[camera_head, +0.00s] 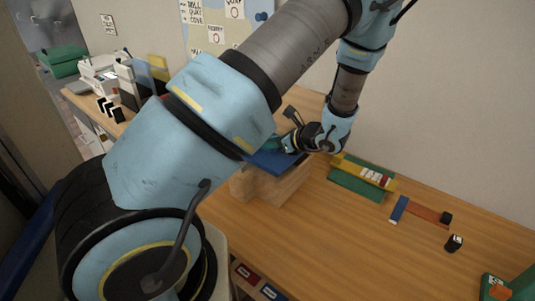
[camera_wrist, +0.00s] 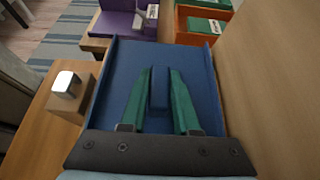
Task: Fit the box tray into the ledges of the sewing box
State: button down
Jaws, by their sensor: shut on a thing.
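The blue box tray (camera_wrist: 105,90) fills the middle of the wrist view, with low side walls and a raised blue grip along its centre. My gripper (camera_wrist: 158,90) has its two green fingers shut on that grip. In the head view, my gripper (camera_head: 284,146) holds the blue tray (camera_head: 275,162) at the top of the light wooden sewing box (camera_head: 268,187). My arm hides part of the box and tray. The ledges are hidden, and I cannot tell whether the tray touches them. A wooden block with a shiny metal top (camera_wrist: 66,82) shows left of the tray.
A purple container (camera_wrist: 115,26) and an orange one (camera_wrist: 183,35) lie beyond the tray. The table front is mostly clear.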

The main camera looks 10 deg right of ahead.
aim_at(267, 156)
jog(key=shift+f+p, duration=0.5)
jog(key=shift+f, duration=1.9)
jog(key=shift+f, duration=0.15)
jog(key=c, duration=0.6)
grip_release()
jog(key=shift+c, duration=0.2)
